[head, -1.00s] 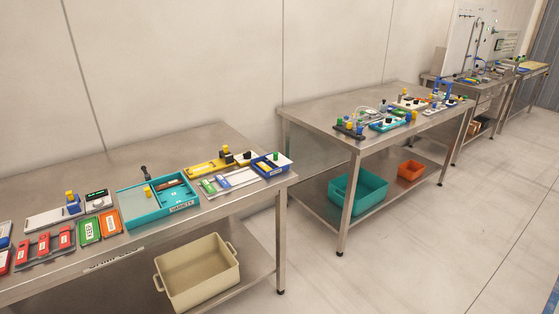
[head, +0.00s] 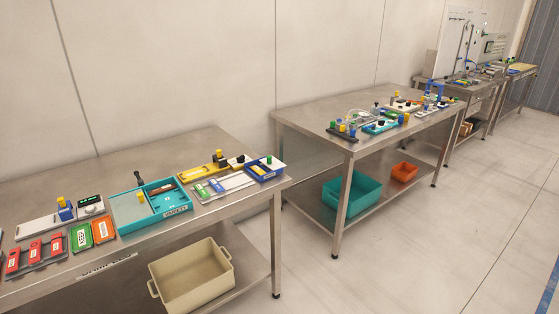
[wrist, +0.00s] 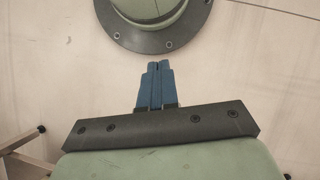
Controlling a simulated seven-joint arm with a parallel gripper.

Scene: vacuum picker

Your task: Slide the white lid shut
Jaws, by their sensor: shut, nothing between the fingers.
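In the head view a small blue box (head: 266,175) sits at the right end of the near table. A white plate (head: 274,164) with a dark knob lies over part of it and looks like a lid. A pale plate (head: 129,206) with a yellow knob covers the left part of a teal tray (head: 178,208); whether it counts as white is unclear. My gripper (wrist: 158,64) shows only in the wrist view, with its blue fingers together and nothing between them. It is over bare floor, away from the table items.
The near steel table (head: 205,142) also holds a yellow tray (head: 196,173), red blocks (head: 36,250) and green and orange pieces. A beige bin (head: 192,278) is on its lower shelf. A second table (head: 310,122) stands beyond. The floor (head: 420,260) at right is clear.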

